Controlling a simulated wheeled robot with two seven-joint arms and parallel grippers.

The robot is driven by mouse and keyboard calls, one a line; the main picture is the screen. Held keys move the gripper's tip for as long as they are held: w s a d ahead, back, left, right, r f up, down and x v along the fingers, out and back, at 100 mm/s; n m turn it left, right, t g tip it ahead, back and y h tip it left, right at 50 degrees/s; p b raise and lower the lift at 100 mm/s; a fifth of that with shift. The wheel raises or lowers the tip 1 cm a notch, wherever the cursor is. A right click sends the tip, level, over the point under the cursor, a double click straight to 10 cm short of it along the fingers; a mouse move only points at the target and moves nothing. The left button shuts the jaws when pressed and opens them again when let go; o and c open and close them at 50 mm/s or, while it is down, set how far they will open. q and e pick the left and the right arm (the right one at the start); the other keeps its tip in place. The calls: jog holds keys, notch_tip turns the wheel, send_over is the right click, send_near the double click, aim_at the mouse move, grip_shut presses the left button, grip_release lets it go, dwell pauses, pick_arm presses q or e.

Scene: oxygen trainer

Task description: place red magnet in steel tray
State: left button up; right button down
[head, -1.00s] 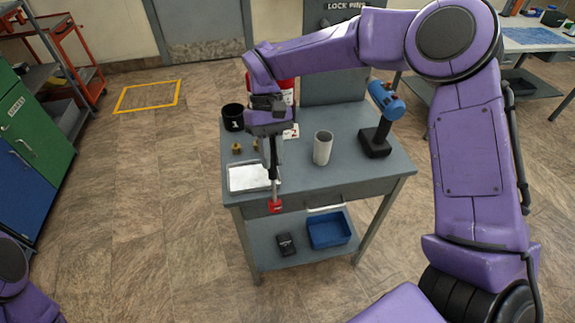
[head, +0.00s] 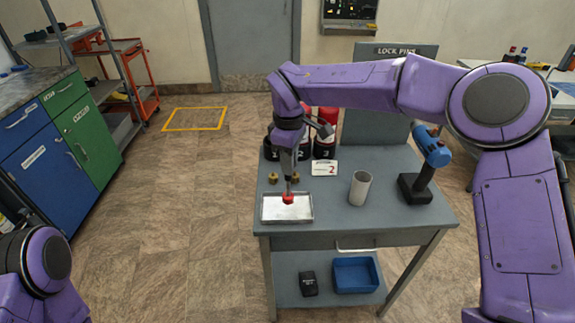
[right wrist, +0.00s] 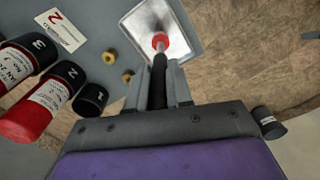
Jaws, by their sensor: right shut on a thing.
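The steel tray (head: 288,214) lies at the front left of the grey table. My right gripper (head: 289,181) is over it, pointing down, shut on a dark rod with a red end, the red magnet (head: 288,198). In the head view the magnet appears over the tray's back part. In the right wrist view the dark rod (right wrist: 158,80) runs between the fingers, and the magnet (right wrist: 160,41) shows in front of the tray (right wrist: 184,43). I cannot tell whether it touches the tray floor. My left gripper is out of view.
Two brass pieces (head: 273,178) sit behind the tray. Black and red cylinders (head: 325,145) and a card marked 2 (head: 324,168) stand farther back. A blue bin (head: 355,275) is on the lower shelf.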

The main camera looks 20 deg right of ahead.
aim_at(288, 177)
jog(key=f, duration=0.1)
jog(key=w+f, duration=0.1)
jog(key=f, duration=0.1)
jog(key=shift+a+f+p, duration=0.2)
jog(key=shift+f+p, duration=0.1)
jog(key=shift+p, duration=0.1)
jog(key=shift+f, duration=0.4)
jog(key=shift+f+b, duration=0.1)
jog(key=shift+b, duration=0.2)
jog(key=c, duration=1)
grip_release()
